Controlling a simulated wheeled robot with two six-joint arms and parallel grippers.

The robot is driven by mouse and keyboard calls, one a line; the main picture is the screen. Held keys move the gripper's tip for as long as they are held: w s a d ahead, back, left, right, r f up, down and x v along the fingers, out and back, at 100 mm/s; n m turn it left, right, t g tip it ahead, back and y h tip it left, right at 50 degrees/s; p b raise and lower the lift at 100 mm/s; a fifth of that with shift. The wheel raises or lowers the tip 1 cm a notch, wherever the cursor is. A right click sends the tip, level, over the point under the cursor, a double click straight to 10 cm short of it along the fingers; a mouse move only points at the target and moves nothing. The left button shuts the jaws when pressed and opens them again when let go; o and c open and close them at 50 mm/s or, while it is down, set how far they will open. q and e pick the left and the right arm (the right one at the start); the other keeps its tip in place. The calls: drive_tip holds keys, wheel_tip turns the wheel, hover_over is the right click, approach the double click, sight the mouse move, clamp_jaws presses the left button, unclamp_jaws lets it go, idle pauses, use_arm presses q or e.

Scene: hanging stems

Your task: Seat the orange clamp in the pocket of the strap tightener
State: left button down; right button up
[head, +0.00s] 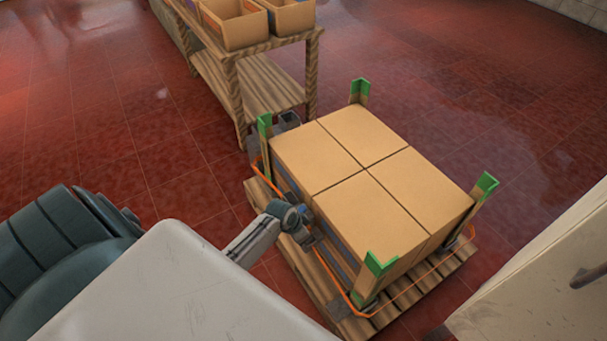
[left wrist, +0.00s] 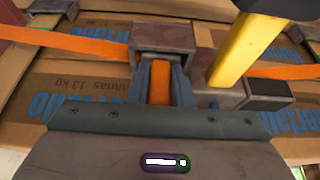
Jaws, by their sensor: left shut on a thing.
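The orange clamp (left wrist: 160,84) is upright between the two dark fingers of my left gripper (left wrist: 161,70) in the left wrist view. The gripper is shut on it. The strap tightener (left wrist: 175,37) is a grey-brown block right ahead of the fingertips, with a yellow bar (left wrist: 245,50) slanting beside it. The clamp's far end meets or lies just before the block; I cannot tell whether it is inside the pocket. In the head view my left gripper (head: 308,232) is at the near left side of the carton stack. My right gripper is not in view.
An orange strap (left wrist: 95,43) runs around the cartons (head: 345,150), which stand on a wooden pallet (head: 318,283) with green-topped corner posts (head: 376,266). A wooden table (head: 255,82) with bins (head: 235,24) stands behind. Red tiled floor is open to the left and right.

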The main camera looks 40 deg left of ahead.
use_arm(q)
drive_tip(key=shift+f, duration=0.25)
idle(0.4)
drive_tip(key=c, duration=1.2)
unclamp_jaws()
drive_tip(key=p+v, duration=0.2)
drive_tip(key=v, duration=0.8)
drive_tip(key=shift+s+r, duration=0.2)
drive_tip(key=shift+r, duration=0.15)
drive_tip(key=shift+a, duration=0.1)
